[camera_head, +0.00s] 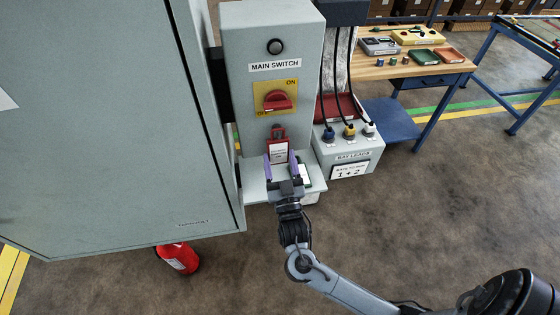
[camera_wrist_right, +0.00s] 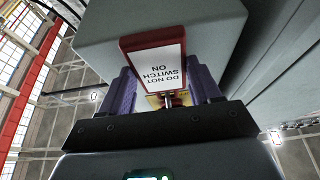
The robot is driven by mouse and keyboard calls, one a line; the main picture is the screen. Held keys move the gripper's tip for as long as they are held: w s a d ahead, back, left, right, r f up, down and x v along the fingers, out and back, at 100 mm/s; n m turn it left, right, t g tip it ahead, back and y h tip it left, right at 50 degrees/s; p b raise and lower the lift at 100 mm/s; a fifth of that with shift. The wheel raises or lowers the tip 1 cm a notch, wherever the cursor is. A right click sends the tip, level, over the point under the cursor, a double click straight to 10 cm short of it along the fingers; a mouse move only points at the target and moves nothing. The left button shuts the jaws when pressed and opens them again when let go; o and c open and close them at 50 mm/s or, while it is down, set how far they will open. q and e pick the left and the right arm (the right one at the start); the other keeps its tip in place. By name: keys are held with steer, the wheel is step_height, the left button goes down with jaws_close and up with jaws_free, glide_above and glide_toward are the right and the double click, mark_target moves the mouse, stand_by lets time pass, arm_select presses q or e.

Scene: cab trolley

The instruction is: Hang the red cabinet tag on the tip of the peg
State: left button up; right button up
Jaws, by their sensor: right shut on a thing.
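The red cabinet tag (camera_head: 279,151) has a white face and stands upright in front of the grey main switch box, below the rotary switch. In the right wrist view the tag (camera_wrist_right: 155,68) reads "DO NOT SWITCH ON", upside down. My right gripper (camera_head: 282,166) has its purple fingers on both sides of the tag and is shut on it; the fingers also show in the wrist view (camera_wrist_right: 164,92). A small red part (camera_head: 278,132) shows just above the white face. I cannot make out the peg or whether the tag touches it. My left gripper is not in view.
The red rotary switch (camera_head: 279,100) on its yellow plate is above the tag. A grey shelf (camera_head: 256,188) juts out below it. A large cabinet door (camera_head: 110,130) stands close on the left. The bay leads box (camera_head: 347,152) with cables is on the right.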

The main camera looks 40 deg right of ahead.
steer(key=o, duration=1.1)
steer(key=s+a+f+n+g+y, duration=0.5)
steer(key=s+f+g, duration=0.3)
steer(key=s, duration=0.4)
steer(key=s+a+f+n+g+y, duration=0.3)
steer(key=s+a+f+g+y, duration=0.4)
steer(key=s, duration=0.4)
steer(key=shift+g+h, duration=0.3)
steer(key=shift+g, duration=0.2)
steer(key=r+p, duration=0.8)
steer(key=p, duration=0.1)
steer(key=d+r+p, duration=0.1)
steer(key=r+p, duration=0.7)
steer(key=r, duration=0.1)
steer(key=s+r+p, duration=0.1)
steer(key=r+p, duration=0.8)
steer(key=shift+d+r+p, duration=0.1)
steer(key=shift+d+p, duration=0.2)
steer(key=shift+p, duration=0.05)
